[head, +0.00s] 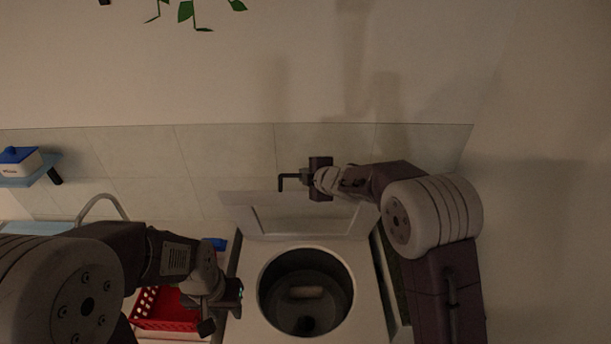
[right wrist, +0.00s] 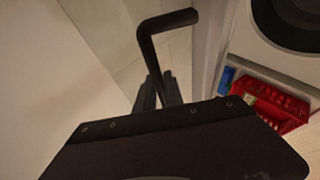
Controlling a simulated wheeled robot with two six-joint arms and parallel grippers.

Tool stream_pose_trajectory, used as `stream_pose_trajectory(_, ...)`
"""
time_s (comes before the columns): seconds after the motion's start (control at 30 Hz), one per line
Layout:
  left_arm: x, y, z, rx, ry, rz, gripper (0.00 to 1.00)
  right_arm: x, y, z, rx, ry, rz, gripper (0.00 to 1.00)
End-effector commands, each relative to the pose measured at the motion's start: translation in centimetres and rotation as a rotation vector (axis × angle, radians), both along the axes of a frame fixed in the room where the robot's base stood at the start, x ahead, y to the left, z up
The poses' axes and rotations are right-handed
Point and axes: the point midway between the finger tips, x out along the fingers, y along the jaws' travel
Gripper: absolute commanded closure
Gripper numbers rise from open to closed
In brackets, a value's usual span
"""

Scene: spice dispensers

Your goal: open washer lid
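The white washer (head: 368,290) stands in the lower middle of the head view, its round dark drum opening (head: 305,291) uncovered. Its lid (head: 240,212) is raised, standing up behind the opening toward the tiled wall. My right gripper (head: 293,182) is above the lid's upper edge, near the wall, and appears apart from it. My left gripper (head: 222,306) is low, left of the drum opening and over the washer's left side.
A red basket (head: 166,308) sits left of the washer, partly hidden by my left arm. A blue item (head: 218,243) is behind it. A small shelf (head: 38,170) at the far left holds a blue-lidded box (head: 20,160). The tiled wall (head: 225,155) closes off the back.

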Motion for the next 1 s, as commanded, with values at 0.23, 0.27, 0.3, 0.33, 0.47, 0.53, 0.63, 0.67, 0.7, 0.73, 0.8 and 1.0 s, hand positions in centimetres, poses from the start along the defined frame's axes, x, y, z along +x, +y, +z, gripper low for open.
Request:
stream_pose_trajectory(0.23,0.0,0.0,0.0,0.0,0.0,0.0,0.64,0.0,0.0,0.0,0.0,0.001,-0.001,0.78)
stream_pose_trajectory(0.27,0.0,0.0,0.0,0.0,0.0,0.0,0.64,0.0,0.0,0.0,0.0,0.001,-0.001,0.78)
stream_pose_trajectory(0.3,0.0,0.0,0.0,0.0,0.0,0.0,0.64,0.0,0.0,0.0,-0.001,0.0,-0.001,0.78)
stream_pose_trajectory(0.33,0.0,0.0,0.0,0.0,0.0,0.0,0.64,-0.1,-0.1,0.1,-0.001,0.0,-0.001,0.78)
stream_pose_trajectory(0.47,0.0,0.0,-0.2,0.0,0.0,0.0,0.64,-1.2,-0.7,1.0,0.001,-0.002,-0.002,0.78)
stream_pose_trajectory(0.53,0.0,0.0,-0.3,0.0,0.0,0.0,0.64,-2.5,-1.3,1.8,0.0,-0.003,-0.002,0.78)
stream_pose_trajectory(0.63,0.0,0.0,-0.1,0.0,0.0,0.0,0.64,-4.2,-2.2,3.1,0.0,-0.003,-0.001,0.78)
stream_pose_trajectory(0.67,0.0,0.0,0.0,0.0,0.0,0.0,0.64,-4.7,-2.4,3.4,0.001,-0.001,-0.002,0.78)
stream_pose_trajectory(0.7,0.0,0.0,0.1,0.0,0.0,0.0,0.64,-5.2,-2.7,3.9,-0.001,-0.001,-0.002,0.78)
stream_pose_trajectory(0.73,0.0,0.0,0.2,0.0,0.0,0.0,0.64,-5.6,-2.9,4.1,0.0,-0.001,-0.002,0.78)
stream_pose_trajectory(0.8,0.0,0.0,0.3,0.0,0.0,0.0,0.64,-6.2,-3.3,4.5,0.0,0.0,-0.002,0.78)
stream_pose_trajectory(1.0,0.0,0.0,0.3,0.0,0.0,0.0,0.64,-6.8,-3.5,4.7,0.0,0.003,-0.002,0.78)
